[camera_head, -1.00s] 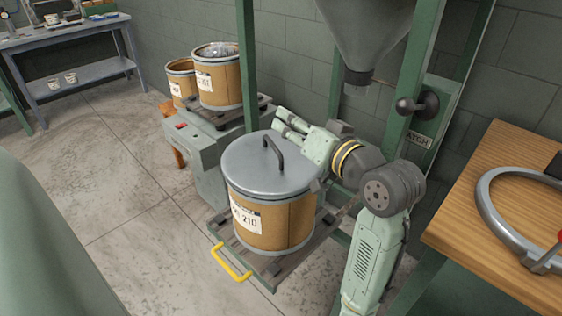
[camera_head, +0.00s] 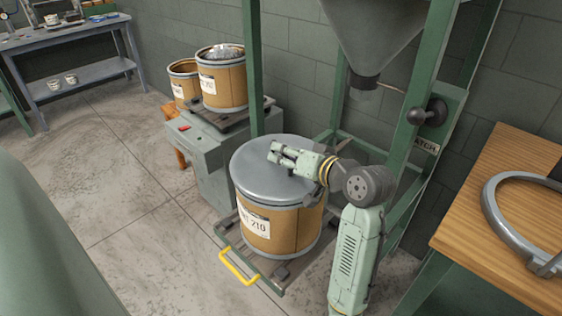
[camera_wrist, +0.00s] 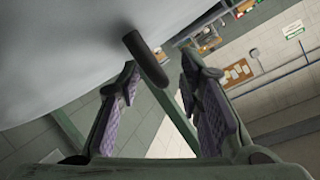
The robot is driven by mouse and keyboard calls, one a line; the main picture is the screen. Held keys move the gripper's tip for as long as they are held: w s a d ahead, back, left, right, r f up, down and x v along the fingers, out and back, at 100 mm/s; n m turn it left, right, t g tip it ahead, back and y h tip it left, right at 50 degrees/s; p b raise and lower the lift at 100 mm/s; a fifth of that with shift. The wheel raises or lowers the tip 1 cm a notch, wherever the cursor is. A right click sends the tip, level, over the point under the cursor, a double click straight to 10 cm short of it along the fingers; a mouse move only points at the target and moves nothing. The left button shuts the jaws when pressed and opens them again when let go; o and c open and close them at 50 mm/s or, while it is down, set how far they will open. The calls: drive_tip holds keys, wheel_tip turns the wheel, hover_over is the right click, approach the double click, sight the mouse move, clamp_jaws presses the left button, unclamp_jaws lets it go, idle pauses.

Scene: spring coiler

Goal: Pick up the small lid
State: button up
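The only lid I can make out is a round grey lid (camera_head: 256,176), seated on a tan drum (camera_head: 268,228) with a white label reading 210. I cannot tell whether it is the small lid. My gripper (camera_wrist: 162,95) is open there, with purple pads on both sides of the handle; contact is not clear.
The drum stands on a low platform with a yellow handle (camera_head: 239,268), inside a green frame (camera_head: 250,70) under a hopper (camera_head: 375,40). Two smaller drums (camera_head: 222,86) stand behind left. A wooden table (camera_head: 490,215) with a grey ring is at right.

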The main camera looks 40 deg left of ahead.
drive_tip(key=shift+w+a+f, duration=0.1)
drive_tip(key=shift+a+f, duration=0.1)
drive_tip(key=shift+a, duration=0.45)
drive_tip(key=shift+c, duration=0.4)
clamp_jaws()
